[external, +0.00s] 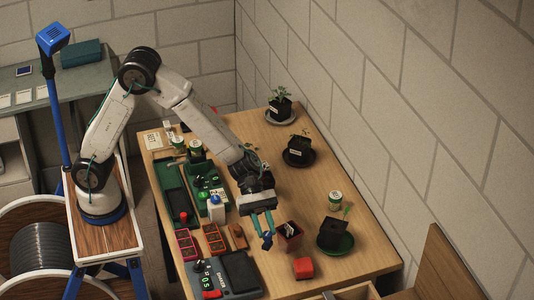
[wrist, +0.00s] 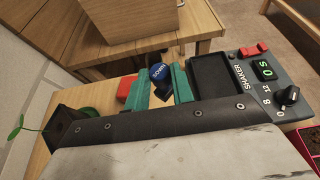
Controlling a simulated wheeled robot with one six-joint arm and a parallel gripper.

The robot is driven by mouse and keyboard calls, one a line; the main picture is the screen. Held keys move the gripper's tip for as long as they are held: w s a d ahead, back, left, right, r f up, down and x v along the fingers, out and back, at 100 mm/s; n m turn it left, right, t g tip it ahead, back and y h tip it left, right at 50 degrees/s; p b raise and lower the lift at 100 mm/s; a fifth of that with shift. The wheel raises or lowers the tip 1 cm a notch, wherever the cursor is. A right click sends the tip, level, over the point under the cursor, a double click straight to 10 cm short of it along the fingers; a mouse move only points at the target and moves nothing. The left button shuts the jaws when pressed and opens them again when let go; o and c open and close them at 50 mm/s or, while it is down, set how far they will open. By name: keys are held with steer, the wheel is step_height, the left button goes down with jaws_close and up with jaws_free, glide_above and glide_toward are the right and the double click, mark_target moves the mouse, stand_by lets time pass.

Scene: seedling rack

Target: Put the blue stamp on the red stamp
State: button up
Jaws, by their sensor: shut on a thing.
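My gripper (external: 263,230) points down over the right-front part of the table, its teal fingers shut on the blue stamp (external: 267,242). In the wrist view the blue stamp (wrist: 158,72) shows a round blue end with white lettering between the fingertips (wrist: 160,90). The red stamp (external: 303,267) appears as a red block on the table, to the right of and nearer the camera than my gripper. It also shows in the wrist view (wrist: 123,90), partly hidden behind one finger. The blue stamp is apart from it.
A dark shaker (external: 240,271) with a lit display lies left of the red stamp. A dark red pot (external: 289,238) stands close beside my gripper. A black pot (external: 334,232) on a green saucer is at the right. A wooden crate edge (external: 358,291) is at the front.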

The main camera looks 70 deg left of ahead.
steer(key=w+d, duration=0.2)
steer(key=w, duration=0.1)
steer(key=w+d, duration=0.2)
steer(key=w, duration=0.1)
steer(key=w+d+f, duration=0.1)
steer(key=w+d, duration=0.1)
steer(key=w, duration=0.1)
steer(key=shift+w, duration=0.1)
steer(key=shift+w+f, duration=0.1)
steer(key=shift+f, duration=1.7)
steer(key=o, duration=1)
steer(key=shift+f, duration=0.15)
